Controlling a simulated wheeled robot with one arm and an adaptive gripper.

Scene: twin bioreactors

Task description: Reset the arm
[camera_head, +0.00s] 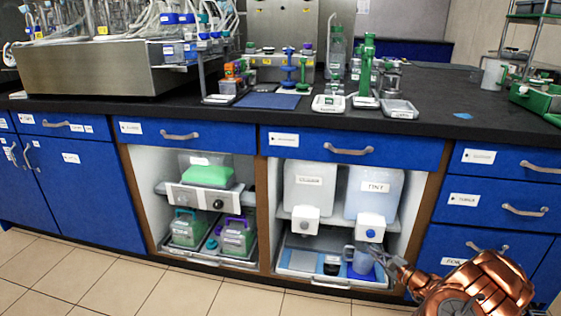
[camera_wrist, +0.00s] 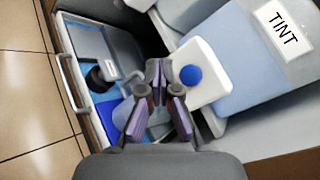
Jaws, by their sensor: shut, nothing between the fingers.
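My copper-coloured arm reaches in from the lower right in the head view. My gripper (camera_head: 378,255) is at the front of the open right-hand cabinet bay, in front of the tray. In the wrist view its fingers (camera_wrist: 158,68) are together and hold nothing. They appear over the pull-out tray (camera_wrist: 66,62), close to a translucent jug (camera_head: 361,262) that stands in it. The fingers partly hide the jug in the wrist view. I cannot tell whether they touch it.
The tray also holds a dark round item (camera_wrist: 97,77) beside the jug. Above it are a container labelled TINT (camera_head: 374,190) with a blue-buttoned dispenser (camera_head: 371,228) and another white container (camera_head: 310,187). Blue drawers (camera_head: 482,194) stand at right. Tiled floor (camera_head: 120,285) is open at left.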

